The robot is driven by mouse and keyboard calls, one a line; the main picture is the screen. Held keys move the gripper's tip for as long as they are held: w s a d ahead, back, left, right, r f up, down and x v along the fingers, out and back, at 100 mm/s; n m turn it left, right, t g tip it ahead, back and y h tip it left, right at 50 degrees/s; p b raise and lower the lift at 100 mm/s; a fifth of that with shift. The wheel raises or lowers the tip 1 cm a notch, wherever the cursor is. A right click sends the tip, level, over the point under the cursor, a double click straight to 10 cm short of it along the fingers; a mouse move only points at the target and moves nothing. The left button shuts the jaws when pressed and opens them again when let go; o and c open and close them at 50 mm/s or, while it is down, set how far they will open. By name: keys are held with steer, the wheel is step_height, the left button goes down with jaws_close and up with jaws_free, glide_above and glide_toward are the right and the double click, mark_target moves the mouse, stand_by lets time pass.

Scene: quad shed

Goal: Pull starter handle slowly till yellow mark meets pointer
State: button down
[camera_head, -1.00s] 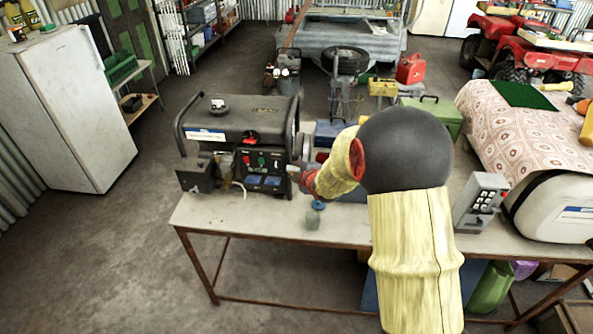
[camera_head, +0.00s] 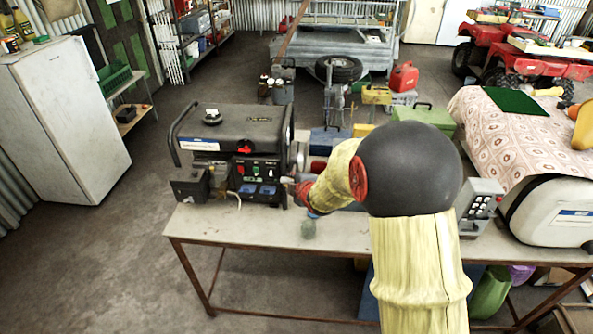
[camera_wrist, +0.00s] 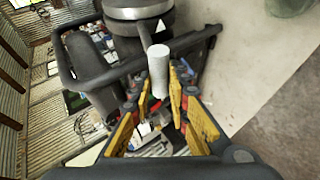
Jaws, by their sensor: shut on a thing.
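The black generator (camera_head: 232,140) stands on the bench, with a control panel on its near face. In the wrist view, a pale cylindrical starter handle (camera_wrist: 158,70) sits on a thin stem below a grey round drum (camera_wrist: 138,12). A small white triangular pointer (camera_wrist: 160,26) shows beside the stem. No yellow mark can be made out on the drum. My gripper (camera_wrist: 157,85), with yellow finger pads, is shut on the handle, one finger on each side. In the head view my gripper (camera_head: 303,193) is at the generator's right end, partly hidden by my arm.
The bench (camera_head: 230,228) has clear surface in front of the generator. A grey keypad box (camera_head: 480,202) and a white rounded case (camera_head: 550,210) are to the right.

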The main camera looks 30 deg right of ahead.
steer(key=s+a+r+b, duration=0.2)
steer(key=s+a, duration=0.2)
steer(key=s, duration=0.2)
steer(key=s+a+r+b, duration=0.2)
steer(key=s+a+r, duration=0.1)
steer(key=s, duration=0.3)
steer(key=shift+s+a+r, duration=0.25)
steer(key=shift+a, duration=0.5)
stand_by(3.2)
stand_by(0.3)
